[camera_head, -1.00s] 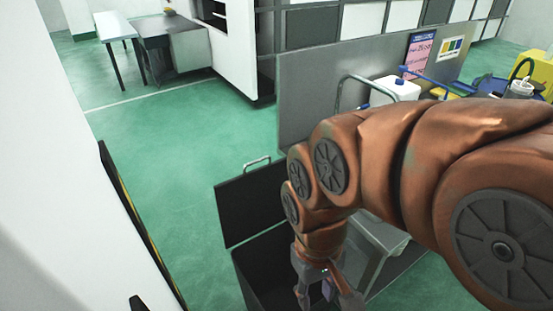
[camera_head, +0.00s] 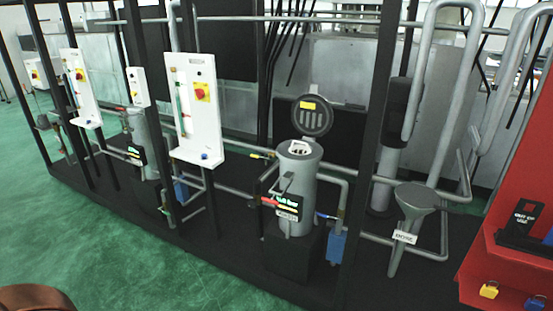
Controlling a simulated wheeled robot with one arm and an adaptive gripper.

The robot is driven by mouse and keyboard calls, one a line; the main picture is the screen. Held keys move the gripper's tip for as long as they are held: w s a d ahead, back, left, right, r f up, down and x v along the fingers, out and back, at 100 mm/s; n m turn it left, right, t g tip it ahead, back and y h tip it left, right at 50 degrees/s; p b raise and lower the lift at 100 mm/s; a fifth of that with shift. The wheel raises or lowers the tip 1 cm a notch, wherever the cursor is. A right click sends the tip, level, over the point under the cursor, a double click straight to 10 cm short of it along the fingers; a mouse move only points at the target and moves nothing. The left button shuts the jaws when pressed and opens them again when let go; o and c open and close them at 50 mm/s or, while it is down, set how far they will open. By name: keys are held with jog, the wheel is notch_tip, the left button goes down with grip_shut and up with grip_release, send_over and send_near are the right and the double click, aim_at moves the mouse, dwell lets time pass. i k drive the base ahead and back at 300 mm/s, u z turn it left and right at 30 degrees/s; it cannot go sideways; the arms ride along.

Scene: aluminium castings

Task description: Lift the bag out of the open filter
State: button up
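The open filter (camera_head: 301,205) is a grey upright cylinder on a black block, right of the middle. Its round dark lid (camera_head: 311,116) with a yellow label is tipped up behind the mouth. A pale rim, perhaps the top of the bag (camera_head: 299,147), shows in the mouth; the rest is hidden inside. A lit green readout and a small tag are on the filter's front. My gripper is not in view; only a brown piece of my arm shows at the bottom left corner.
Black frame posts (camera_head: 363,150) stand close to the filter, with grey pipes around it. A white panel (camera_head: 194,110) is at its left, a grey funnel (camera_head: 416,197) at its right. A red lockout board (camera_head: 520,215) is far right. Green floor (camera_head: 110,250) in front is clear.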

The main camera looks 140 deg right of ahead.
aim_at(296, 150)
jog(key=z, duration=4.8)
jog(key=k, duration=0.25)
jog(key=z, duration=0.55)
jog(key=i, duration=1.9)
jog(key=u, duration=1.9)
